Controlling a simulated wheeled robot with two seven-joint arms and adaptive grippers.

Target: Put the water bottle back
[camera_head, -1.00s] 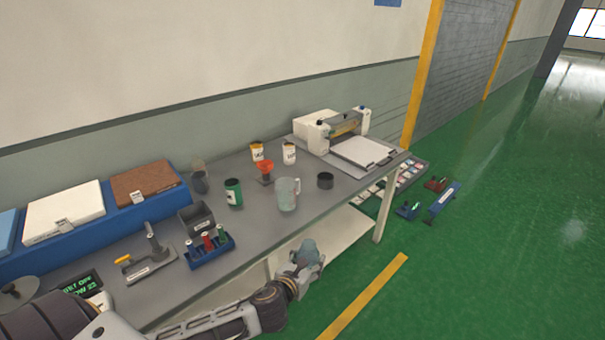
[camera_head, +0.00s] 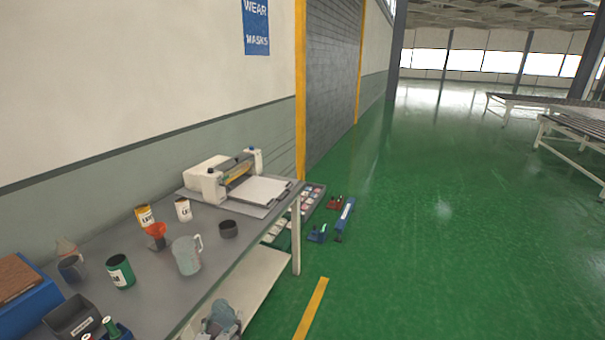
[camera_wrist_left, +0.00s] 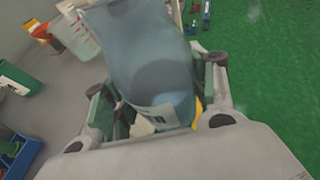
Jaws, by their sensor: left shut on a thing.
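The water bottle (camera_wrist_left: 155,60) is a blue translucent bottle with a white label near one end. It fills the middle of the left wrist view. My left gripper (camera_wrist_left: 155,95) is shut on it, with a finger on each side. In the head view the bottle (camera_head: 221,314) shows at the bottom edge, in front of the workbench (camera_head: 225,263) and apart from its top. Most of my left arm is out of that view. My right gripper is not in view.
Small tools, including a blue one (camera_head: 344,215), lie on the floor past the bench. Green floor (camera_head: 430,260) at right is open.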

